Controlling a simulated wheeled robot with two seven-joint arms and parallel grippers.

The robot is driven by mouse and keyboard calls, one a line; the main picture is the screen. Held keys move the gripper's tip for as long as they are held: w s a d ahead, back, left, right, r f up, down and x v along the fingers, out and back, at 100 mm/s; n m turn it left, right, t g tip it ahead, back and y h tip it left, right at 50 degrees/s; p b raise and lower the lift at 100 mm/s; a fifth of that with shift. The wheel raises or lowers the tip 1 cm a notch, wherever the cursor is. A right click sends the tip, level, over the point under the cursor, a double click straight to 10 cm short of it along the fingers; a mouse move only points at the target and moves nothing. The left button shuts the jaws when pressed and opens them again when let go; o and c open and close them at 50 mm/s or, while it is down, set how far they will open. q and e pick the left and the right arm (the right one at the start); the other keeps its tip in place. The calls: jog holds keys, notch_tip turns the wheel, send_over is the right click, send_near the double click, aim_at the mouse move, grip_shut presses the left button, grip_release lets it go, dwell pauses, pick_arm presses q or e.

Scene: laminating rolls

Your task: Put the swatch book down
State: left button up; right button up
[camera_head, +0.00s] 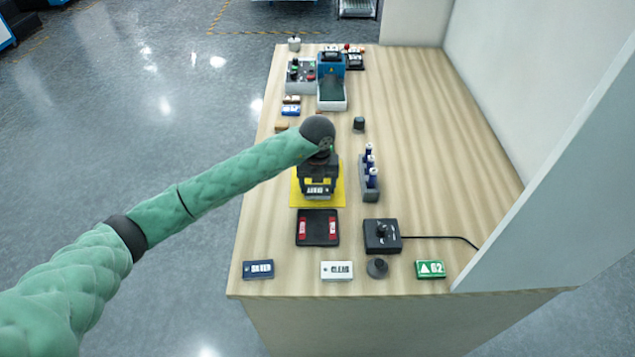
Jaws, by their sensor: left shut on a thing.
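My left gripper (318,182) reaches in from the left and points down over a yellow mat (336,200) on the bench. It is shut on a small dark block with a white lettered label (317,191), which seems to be the swatch book. My gripper and wrist hide much of the book from above. I cannot tell whether the book touches the mat. My right gripper is out of view.
A black pad with red strips (317,228) lies in front of the mat. A grey rack with blue bottles (369,180) stands right of it. A black control box (382,236) and small signs (337,271) are nearer. A blue machine (331,80) stands behind. The bench's right side is clear.

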aim_at(317, 189)
pick_arm(q)
jog(key=shift+f, duration=0.15)
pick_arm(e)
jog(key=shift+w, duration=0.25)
pick_arm(q)
jog(key=o, duration=1)
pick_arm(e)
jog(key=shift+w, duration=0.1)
pick_arm(q)
jog(key=shift+r, duration=0.2)
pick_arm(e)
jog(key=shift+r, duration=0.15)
pick_arm(q)
jog(key=shift+r+b, duration=0.15)
jog(key=shift+b, duration=0.15)
notch_tip(317, 189, up, 2)
jog(key=shift+r+b, duration=0.1)
jog(key=shift+b, duration=0.5)
jog(key=shift+r+b, duration=2)
jog(key=shift+r, duration=2.7)
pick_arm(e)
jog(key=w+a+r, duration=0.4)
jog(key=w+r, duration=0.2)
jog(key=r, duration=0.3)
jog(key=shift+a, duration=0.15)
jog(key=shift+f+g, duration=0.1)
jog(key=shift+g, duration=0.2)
